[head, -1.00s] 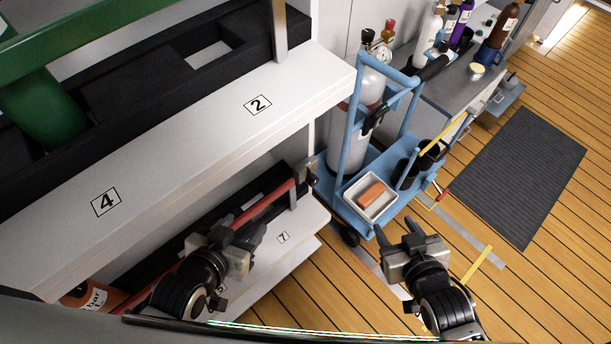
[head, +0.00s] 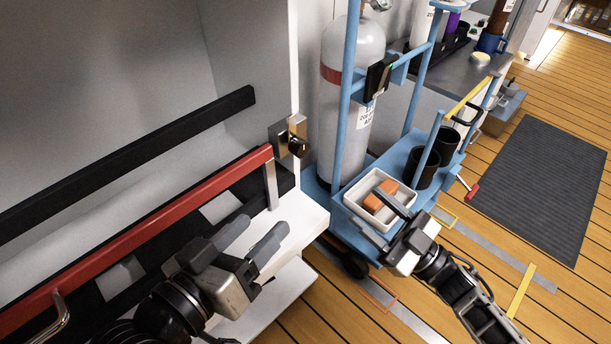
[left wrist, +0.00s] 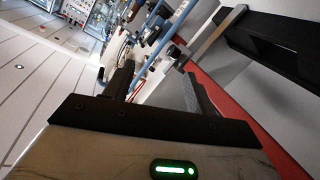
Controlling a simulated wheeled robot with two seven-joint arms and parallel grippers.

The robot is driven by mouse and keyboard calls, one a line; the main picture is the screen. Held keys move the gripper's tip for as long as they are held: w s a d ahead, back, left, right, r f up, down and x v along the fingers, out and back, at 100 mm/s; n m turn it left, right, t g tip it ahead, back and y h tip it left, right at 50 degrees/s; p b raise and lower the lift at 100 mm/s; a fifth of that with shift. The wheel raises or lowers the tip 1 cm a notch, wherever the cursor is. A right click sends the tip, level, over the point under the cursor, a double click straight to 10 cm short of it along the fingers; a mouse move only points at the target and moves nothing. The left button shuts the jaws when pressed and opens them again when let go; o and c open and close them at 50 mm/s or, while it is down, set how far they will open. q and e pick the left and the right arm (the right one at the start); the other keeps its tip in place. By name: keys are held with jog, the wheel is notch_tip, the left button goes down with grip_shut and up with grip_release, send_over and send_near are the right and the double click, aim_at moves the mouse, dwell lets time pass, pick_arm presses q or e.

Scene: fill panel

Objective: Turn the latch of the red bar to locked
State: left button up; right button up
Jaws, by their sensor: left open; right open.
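The red bar (head: 150,235) runs along the lower shelf on the left, in front of a black slotted rack. Its right end meets a latch (head: 297,141), a dark knob on a brass-coloured plate at the shelf's edge post. The bar also shows in the left wrist view (left wrist: 222,100), with the latch knob (left wrist: 173,51) beyond the fingers. My left gripper (head: 255,240) is open and empty, in front of the bar and below and left of the latch. My right gripper (head: 392,222) is open and appears empty, beside the white tray on the trolley.
A blue trolley (head: 349,100) stands right of the shelf with a grey gas cylinder (head: 345,110), a white tray (head: 357,205) holding an orange block (head: 380,195), and black cups (head: 424,166). A dark mat (head: 540,190) lies on the open wooden floor at right.

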aim_at(304, 152)
jog(key=b+x, duration=0.2)
jog(key=x, duration=1.3)
jog(key=shift+a, duration=0.1)
jog(key=shift+w+a+r+b, duration=0.1)
jog(key=shift+a+b, duration=0.1)
jog(key=shift+b, duration=0.1)
jog(key=shift+a, duration=0.1)
pick_arm(q)
jog(key=shift+w+d+r+t+h, duration=0.15)
jog(key=shift+w+r+t+h, duration=0.1)
jog(key=shift+r+t+h, duration=0.4)
pick_arm(e)
jog(key=c, duration=1)
